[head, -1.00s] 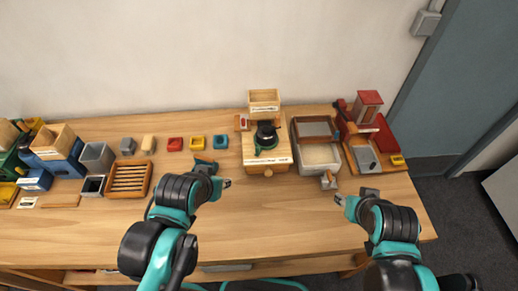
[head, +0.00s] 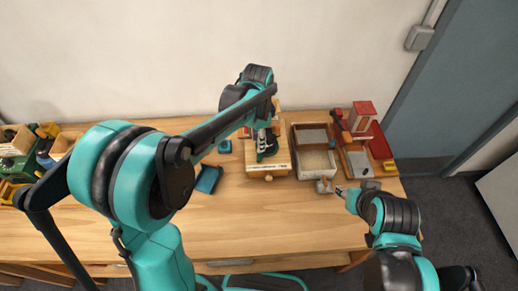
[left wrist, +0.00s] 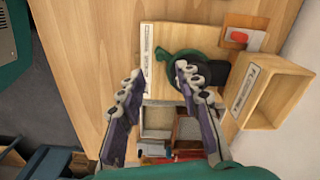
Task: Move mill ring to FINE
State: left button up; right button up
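The mill (head: 282,167) is a light wooden box on the table, partly hidden in the head view by my left arm. In the left wrist view its top (left wrist: 160,32) carries a green ring (left wrist: 188,57) with a tab pointing left and a black part at its right.
A wooden open box (left wrist: 275,92) stands beside the ring. Right of the mill are a compartmented tray (head: 296,150) and a red machine (head: 362,116). A small grey block (head: 323,186) is near my right gripper. The front middle of the table is clear.

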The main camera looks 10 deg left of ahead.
aim_at(259, 155)
pick_arm(q)
jog(key=shift+w+d+f, duration=0.1)
jog(key=shift+f, duration=0.15)
notch_tip(259, 155, down, 8)
jog(key=shift+r+b, duration=0.25)
jog(key=shift+b, duration=0.65)
grip_shut()
